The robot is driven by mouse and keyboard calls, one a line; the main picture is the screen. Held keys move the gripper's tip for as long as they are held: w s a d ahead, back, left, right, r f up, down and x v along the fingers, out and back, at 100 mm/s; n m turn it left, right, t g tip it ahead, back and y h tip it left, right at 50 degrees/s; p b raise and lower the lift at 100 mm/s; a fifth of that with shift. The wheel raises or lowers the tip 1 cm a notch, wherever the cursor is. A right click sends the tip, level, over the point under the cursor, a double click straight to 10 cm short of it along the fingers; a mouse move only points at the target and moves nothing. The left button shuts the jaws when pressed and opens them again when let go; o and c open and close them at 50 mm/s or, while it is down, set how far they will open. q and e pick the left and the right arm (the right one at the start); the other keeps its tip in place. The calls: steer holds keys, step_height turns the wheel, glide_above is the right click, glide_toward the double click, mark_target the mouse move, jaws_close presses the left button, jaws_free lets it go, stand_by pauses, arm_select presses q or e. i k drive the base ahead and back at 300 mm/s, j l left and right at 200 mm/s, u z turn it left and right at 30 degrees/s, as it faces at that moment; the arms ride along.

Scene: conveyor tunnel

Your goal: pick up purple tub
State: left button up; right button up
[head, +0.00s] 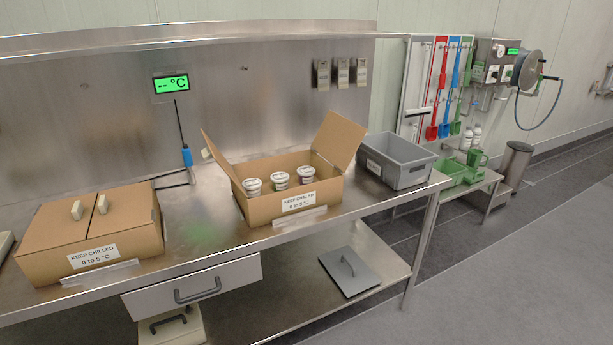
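Three white-lidded tubs stand in a row inside an open cardboard box (268,212) on the steel bench. The middle tub (280,180) has a green band. The left tub (252,186) and the right tub (306,175) show dark reddish or purplish bands, too small to tell which is the purple one. The box front hides their lower parts. Neither of my grippers is in view.
A closed cardboard box (135,227) stands on the bench at left, and a grey crate (408,178) at the right end. The open box's raised flaps (338,140) flank the tubs. A probe with a blue handle (187,158) is behind. Bench between the boxes is clear.

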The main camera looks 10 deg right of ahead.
mark_target(305, 174)
steer(key=i+l, duration=0.2)
steer(key=i, duration=0.3)
steer(key=i+l, duration=0.15)
steer(key=i, duration=0.3)
steer(key=i+l+z, duration=0.1)
steer(key=i+z, duration=0.25)
steer(key=k+z, duration=0.1)
steer(key=z, duration=0.75)
